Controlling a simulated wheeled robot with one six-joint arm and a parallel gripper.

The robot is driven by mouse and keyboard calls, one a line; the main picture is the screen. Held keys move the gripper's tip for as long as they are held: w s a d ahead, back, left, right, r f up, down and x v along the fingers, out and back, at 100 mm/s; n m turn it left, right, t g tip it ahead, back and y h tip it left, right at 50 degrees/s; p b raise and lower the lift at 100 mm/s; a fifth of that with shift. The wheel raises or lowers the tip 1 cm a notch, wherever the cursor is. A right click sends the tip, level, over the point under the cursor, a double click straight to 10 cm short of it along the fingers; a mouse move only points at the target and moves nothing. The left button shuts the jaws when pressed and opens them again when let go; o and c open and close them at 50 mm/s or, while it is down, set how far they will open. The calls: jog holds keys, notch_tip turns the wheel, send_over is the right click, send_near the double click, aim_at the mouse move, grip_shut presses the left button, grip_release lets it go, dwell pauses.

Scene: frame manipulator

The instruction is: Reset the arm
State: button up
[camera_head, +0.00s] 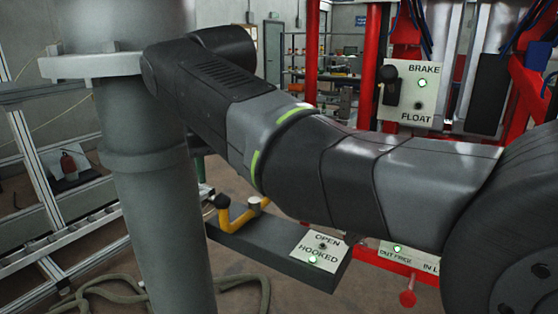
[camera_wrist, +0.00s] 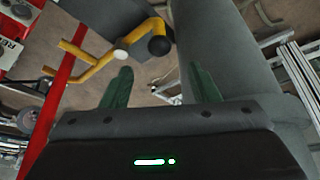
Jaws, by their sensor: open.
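My gripper (camera_wrist: 160,88) shows in the wrist view with its two green fingers spread apart and nothing between them. Beyond the fingers is a yellow handle (camera_wrist: 97,68) with a black ball end; I see no contact with it. In the head view my arm (camera_head: 345,165) stretches across the middle from the lower right to the upper left. My gripper is not clearly visible there. The yellow handle (camera_head: 240,219) stands on a dark beam below the arm, beside a plate (camera_head: 320,246) marked OPEN and HOOKED, with a green lamp lit by HOOKED.
A BRAKE/FLOAT panel (camera_head: 410,92) with a black lever hangs on the red frame (camera_head: 380,25), its green lamp lit near BRAKE. A thick grey cylinder (camera_head: 150,200) fills the left foreground, close to my arm. A hose (camera_head: 105,290) lies on the floor.

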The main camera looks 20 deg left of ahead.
aim_at(223, 211)
jog(key=shift+f, duration=0.1)
jog(key=p+x, duration=0.1)
jog(key=x, duration=1.2)
jog(key=shift+f, duration=0.35)
jog(key=shift+d, duration=0.15)
